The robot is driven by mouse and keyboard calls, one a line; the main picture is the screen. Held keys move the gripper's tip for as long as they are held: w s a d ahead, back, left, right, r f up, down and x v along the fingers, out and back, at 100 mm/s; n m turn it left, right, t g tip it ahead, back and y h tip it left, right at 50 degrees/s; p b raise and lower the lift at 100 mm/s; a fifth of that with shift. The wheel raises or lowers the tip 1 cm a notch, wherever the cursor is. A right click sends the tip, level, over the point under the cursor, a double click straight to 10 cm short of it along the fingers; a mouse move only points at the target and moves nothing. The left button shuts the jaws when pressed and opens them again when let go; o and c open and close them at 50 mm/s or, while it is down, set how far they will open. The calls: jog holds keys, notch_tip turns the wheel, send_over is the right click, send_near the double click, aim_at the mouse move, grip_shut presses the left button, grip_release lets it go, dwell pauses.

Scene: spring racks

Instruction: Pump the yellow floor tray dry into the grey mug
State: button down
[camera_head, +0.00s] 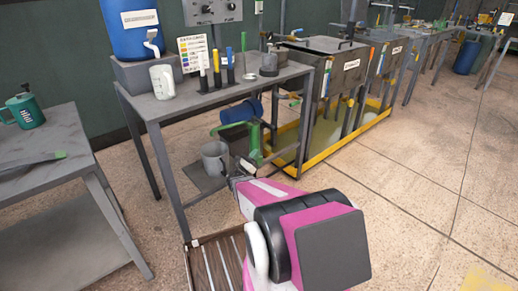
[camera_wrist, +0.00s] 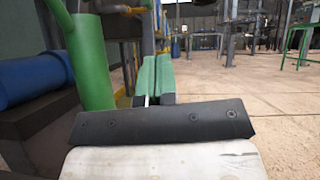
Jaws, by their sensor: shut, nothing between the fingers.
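The yellow floor tray (camera_head: 342,144) lies under the grey tanks, with pale greenish liquid on its floor. The grey mug (camera_head: 215,157) stands upright on a low dark board under the near bench; its inside is not readable. A green hand pump (camera_head: 254,141) stands between mug and tray, with a blue cylinder (camera_head: 238,112) beside its top. In the wrist view a green upright tube (camera_wrist: 92,62) and a blue cylinder (camera_wrist: 35,78) are close on the left. My gripper (camera_wrist: 155,75) is shut and empty, low beside the pump, apparently not touching it.
A second table (camera_head: 45,140) with a green mug is at left.

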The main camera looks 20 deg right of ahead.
aim_at(265, 124)
jog(key=w+d+r, duration=0.3)
jog(key=d+r, duration=0.4)
jog(key=r, duration=0.1)
jog(key=shift+r, duration=0.3)
jog(key=shift+w, duration=0.1)
notch_tip(265, 124, up, 4)
jog(key=shift+d+f, duration=0.1)
jog(key=shift+f, duration=0.15)
